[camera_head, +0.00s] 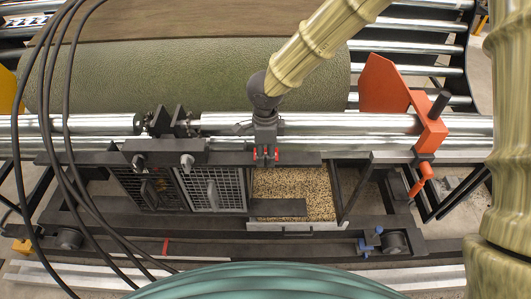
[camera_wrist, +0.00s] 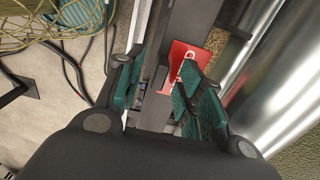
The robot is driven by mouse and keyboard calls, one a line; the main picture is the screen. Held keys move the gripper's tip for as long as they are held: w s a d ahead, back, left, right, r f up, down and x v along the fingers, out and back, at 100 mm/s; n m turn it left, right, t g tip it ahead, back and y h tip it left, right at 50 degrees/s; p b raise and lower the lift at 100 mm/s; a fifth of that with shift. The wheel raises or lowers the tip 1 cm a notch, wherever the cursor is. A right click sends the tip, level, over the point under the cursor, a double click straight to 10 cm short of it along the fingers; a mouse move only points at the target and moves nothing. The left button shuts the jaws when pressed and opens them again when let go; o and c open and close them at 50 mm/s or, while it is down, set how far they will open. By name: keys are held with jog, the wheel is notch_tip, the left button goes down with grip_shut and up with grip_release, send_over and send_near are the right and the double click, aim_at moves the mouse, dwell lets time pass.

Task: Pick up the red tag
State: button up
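The red tag (camera_wrist: 181,52) shows in the wrist view as a flat red piece with white lettering, on or just over a dark beam. It lies beyond the tip of the right finger, which hides part of it. My gripper (camera_wrist: 160,75) is open, with its two teal-padded fingers apart and nothing seen held between them. I cannot tell whether the right finger touches the tag. In the head view my gripper (camera_head: 265,158) points down at the dark front ledge, with small red patches beside its fingers. I cannot tell there whether these are the tag.
A metal roller (camera_head: 350,124) runs just behind my gripper, with a large green turf roll (camera_head: 200,78) beyond. A granule-filled tray (camera_head: 300,188) and mesh boxes (camera_head: 213,190) sit below the ledge. An orange bracket (camera_head: 385,88) stands at right; black cables hang at left.

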jog(key=shift+d+f, duration=0.15)
jog(key=shift+f, duration=0.5)
grip_shut()
